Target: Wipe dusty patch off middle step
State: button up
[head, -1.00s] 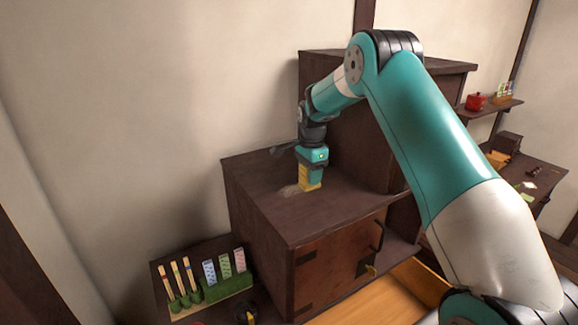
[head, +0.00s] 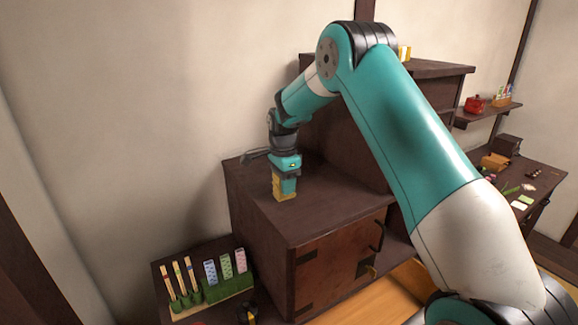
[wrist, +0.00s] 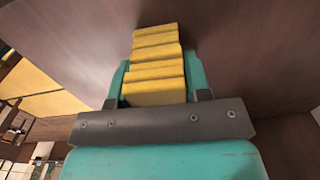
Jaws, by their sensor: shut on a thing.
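My gripper (head: 285,180) points down over the left back part of the dark wooden middle step (head: 330,205). It is shut on a yellow sponge (head: 286,197), whose lower end appears to rest on the step top. In the wrist view the ridged yellow sponge (wrist: 155,65) sits between the teal fingers, with brown wood behind it. No pale dusty patch shows on the visible part of the step. The surface under and behind the sponge is hidden.
The lower step at left holds a green stand (head: 230,288) with coloured cards and several sticks. The top step (head: 440,70) rises behind my arm. A wall shelf with a red pot (head: 475,104) and a low table are at right. The front of the middle step is clear.

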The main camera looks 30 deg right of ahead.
jog(key=shift+a+r+p, duration=0.25)
jog(key=shift+r+p, duration=0.05)
jog(key=shift+p, duration=0.05)
jog(key=shift+d+r+p, duration=0.1)
jog(key=shift+r+p, duration=0.2)
jog(key=shift+r, duration=0.65)
jog(key=shift+s+r+p, duration=0.1)
jog(key=shift+r+p, duration=0.2)
jog(key=shift+r, duration=0.05)
jog(key=shift+r+p, duration=1.7)
jog(key=shift+r, duration=0.75)
